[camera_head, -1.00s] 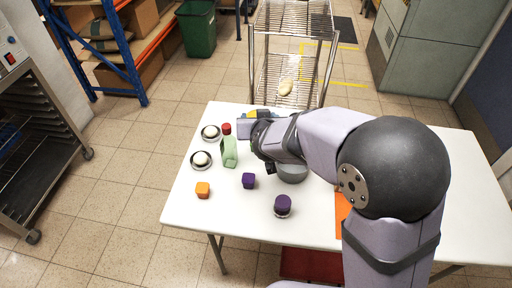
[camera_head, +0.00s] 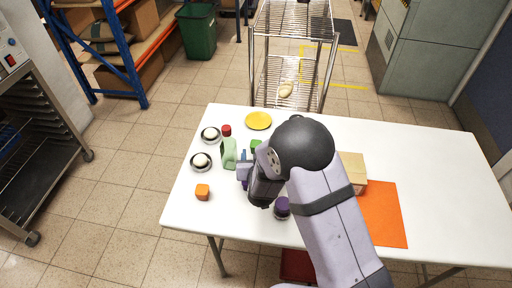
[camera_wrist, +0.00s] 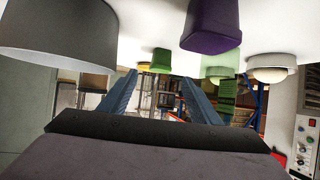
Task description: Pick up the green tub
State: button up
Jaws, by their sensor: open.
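The green tub (camera_head: 256,146) shows in the head view as a small green patch just right of the green bottle, partly hidden by my arm. In the wrist view, which is upside down, the green tub (camera_wrist: 160,57) stands on the table beyond my fingertips, roughly in line with the gap between them. My gripper (camera_wrist: 158,77) is open, with nothing between its two blue-grey fingers. In the head view my gripper (camera_head: 243,165) is low over the table, on the near side of the tub and apart from it.
A translucent green bottle (camera_head: 229,153) with a red cap stands left of the tub. A yellow plate (camera_head: 258,120) lies behind it.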

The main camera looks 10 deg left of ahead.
aim_at(256, 146)
jog(key=shift+p+x, duration=1.05)
jog(key=shift+x, duration=2.6)
jog(key=shift+r, duration=0.15)
jog(key=c, duration=1.1)
